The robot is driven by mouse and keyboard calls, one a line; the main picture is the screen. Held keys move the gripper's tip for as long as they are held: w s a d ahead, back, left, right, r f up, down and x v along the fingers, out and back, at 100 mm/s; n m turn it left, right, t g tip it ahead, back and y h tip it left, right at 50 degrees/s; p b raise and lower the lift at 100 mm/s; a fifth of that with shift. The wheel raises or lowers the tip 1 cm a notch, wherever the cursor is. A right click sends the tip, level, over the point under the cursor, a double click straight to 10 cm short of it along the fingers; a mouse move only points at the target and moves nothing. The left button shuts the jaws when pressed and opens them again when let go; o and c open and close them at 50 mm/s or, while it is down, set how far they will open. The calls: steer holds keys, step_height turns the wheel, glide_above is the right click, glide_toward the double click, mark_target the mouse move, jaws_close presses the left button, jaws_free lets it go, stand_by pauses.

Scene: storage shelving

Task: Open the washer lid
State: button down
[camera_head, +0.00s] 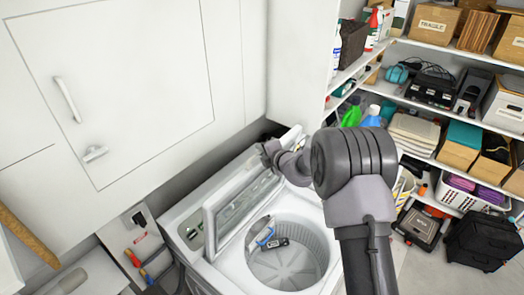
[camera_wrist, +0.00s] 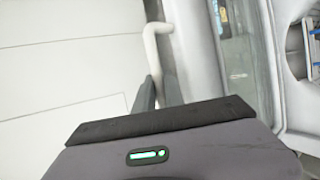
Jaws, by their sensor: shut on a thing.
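The white washer (camera_head: 185,208) stands against the cabinet wall. Its lid (camera_head: 208,228), a white frame around a clear panel, is raised and tilted up, and the round drum opening (camera_head: 290,262) is uncovered. My gripper (camera_head: 268,152) is at the far upper end of the lid, mostly hidden by my wrist. In the wrist view my gripper (camera_wrist: 157,95) is shut on a white curved handle (camera_wrist: 152,45) beside the lid frame (camera_wrist: 195,60). The handle's lower part is hidden between the dark fingers.
A white cabinet wall (camera_head: 120,80) with two handles is close on the left. Loaded shelves (camera_head: 425,55) fill the right side. A blue-handled object (camera_head: 266,237) lies in the drum. Tools (camera_head: 150,265) are left of the washer. A black box (camera_head: 485,238) stands at far right.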

steer(key=shift+s+f, duration=0.1)
steer(key=shift+f, duration=0.05)
steer(key=c, duration=1.7)
jaws_free()
steer(key=b+v, duration=0.3)
steer(key=v, duration=1.4)
steer(key=shift+d, duration=0.1)
steer(key=shift+c, duration=0.5)
